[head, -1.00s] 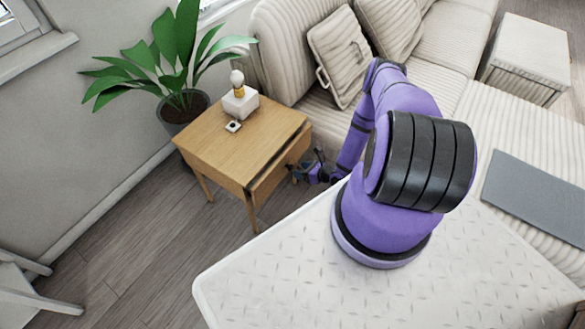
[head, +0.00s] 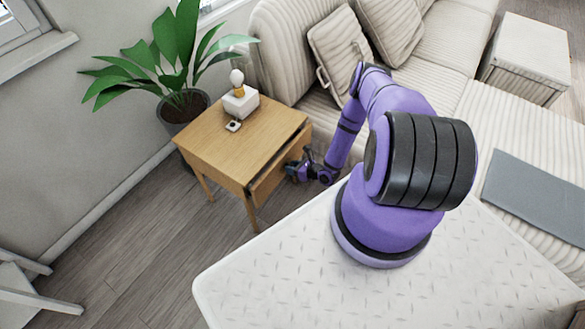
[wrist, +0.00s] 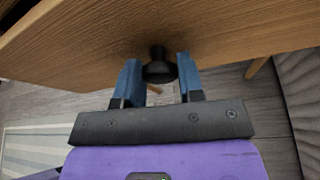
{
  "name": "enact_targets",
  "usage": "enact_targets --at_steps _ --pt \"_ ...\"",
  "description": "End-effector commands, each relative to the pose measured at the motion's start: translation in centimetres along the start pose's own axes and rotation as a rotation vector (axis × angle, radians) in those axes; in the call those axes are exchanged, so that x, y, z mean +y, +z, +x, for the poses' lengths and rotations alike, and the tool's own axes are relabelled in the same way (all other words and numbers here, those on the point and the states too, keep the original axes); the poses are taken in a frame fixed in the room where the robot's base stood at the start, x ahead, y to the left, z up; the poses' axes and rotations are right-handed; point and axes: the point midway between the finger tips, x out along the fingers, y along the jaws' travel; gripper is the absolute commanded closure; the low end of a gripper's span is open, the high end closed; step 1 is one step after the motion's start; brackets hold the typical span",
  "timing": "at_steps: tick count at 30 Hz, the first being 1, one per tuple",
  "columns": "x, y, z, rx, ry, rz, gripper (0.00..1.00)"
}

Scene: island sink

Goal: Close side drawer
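The side drawer (head: 272,182) is in the wooden side table (head: 232,145). My gripper (head: 296,171) is low at the drawer front. In the wrist view its two blue fingers (wrist: 159,80) stand on either side of the black round knob (wrist: 158,72). Their inner faces appear to touch the knob's rim, with the fingers only part-way apart. The wooden drawer front (wrist: 235,30) fills the top of the wrist view.
A white box with a small lamp (head: 239,100) stands on the tabletop. A potted plant (head: 184,107) is behind the table. The beige sofa (head: 290,70) stands close to the table's right.

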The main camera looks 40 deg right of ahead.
Motion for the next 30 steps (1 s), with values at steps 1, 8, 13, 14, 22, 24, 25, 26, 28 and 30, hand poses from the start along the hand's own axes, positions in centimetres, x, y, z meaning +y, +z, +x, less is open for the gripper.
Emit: enact_targets --at_steps 1,8,13,14,22,24,25,26,28,30 --pt "0.0 0.0 0.0 0.000 0.000 0.000 1.00" --pt "0.0 0.7 1.6 -0.001 0.002 -0.002 1.00" --pt "0.0 1.7 4.0 -0.002 0.000 -0.002 1.00" --pt "0.0 1.8 4.1 -0.001 0.000 -0.001 1.00" --pt "-0.1 1.9 4.3 -0.003 -0.001 -0.001 0.58" --pt "0.0 1.9 4.2 -0.003 -0.001 -0.001 0.42" --pt "0.0 1.9 4.2 -0.002 0.000 -0.001 0.39" --pt "0.0 1.9 4.2 -0.002 0.000 -0.001 0.39" --pt "0.0 1.8 4.2 -0.002 0.000 -0.001 0.39" --pt "0.0 1.8 4.2 -0.002 0.000 0.000 0.39"
